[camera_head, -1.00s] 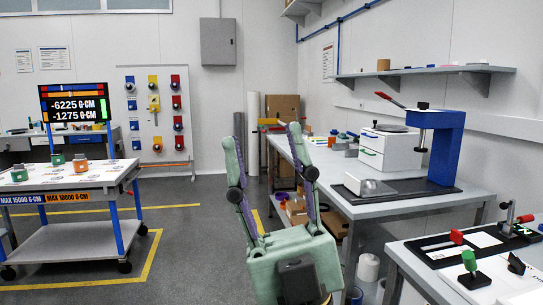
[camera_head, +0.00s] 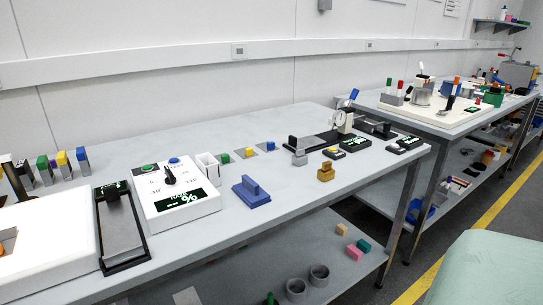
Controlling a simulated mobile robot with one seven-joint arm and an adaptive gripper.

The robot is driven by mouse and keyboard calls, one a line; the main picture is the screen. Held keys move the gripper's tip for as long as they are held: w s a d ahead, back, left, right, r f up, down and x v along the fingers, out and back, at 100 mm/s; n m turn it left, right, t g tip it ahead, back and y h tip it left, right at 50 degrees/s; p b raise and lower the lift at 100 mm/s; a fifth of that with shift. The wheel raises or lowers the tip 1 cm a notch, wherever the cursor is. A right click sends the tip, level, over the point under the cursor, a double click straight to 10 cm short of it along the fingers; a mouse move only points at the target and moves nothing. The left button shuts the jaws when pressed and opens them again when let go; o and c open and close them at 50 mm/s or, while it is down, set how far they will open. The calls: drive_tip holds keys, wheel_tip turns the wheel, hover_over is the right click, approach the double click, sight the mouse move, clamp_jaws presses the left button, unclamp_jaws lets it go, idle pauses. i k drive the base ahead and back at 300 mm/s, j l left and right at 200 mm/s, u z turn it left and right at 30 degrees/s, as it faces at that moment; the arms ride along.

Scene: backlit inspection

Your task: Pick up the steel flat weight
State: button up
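A small grey metal-looking block with a narrower top (camera_head: 299,157) stands on the long grey bench, right of the middle of the view. It may be the steel flat weight, but it is too small to be sure. A brass-coloured block of similar shape (camera_head: 325,172) stands just right of it and nearer. My gripper's fingers are not in view. Only a smooth pale green surface shows at the bottom right corner, probably part of my own body, well away from the block.
Bare bench top lies in front of the grey block. A second bench (camera_head: 425,122) stands behind right.

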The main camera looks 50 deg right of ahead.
sight(300, 160)
drive_tip(key=k+z, duration=0.15)
drive_tip(key=z, duration=1.3)
drive_tip(key=u, duration=1.6)
drive_tip(key=z, duration=1.6)
drive_tip(key=i+j+u, duration=0.2)
drive_tip(key=i, duration=0.4)
drive_tip(key=l, duration=0.1)
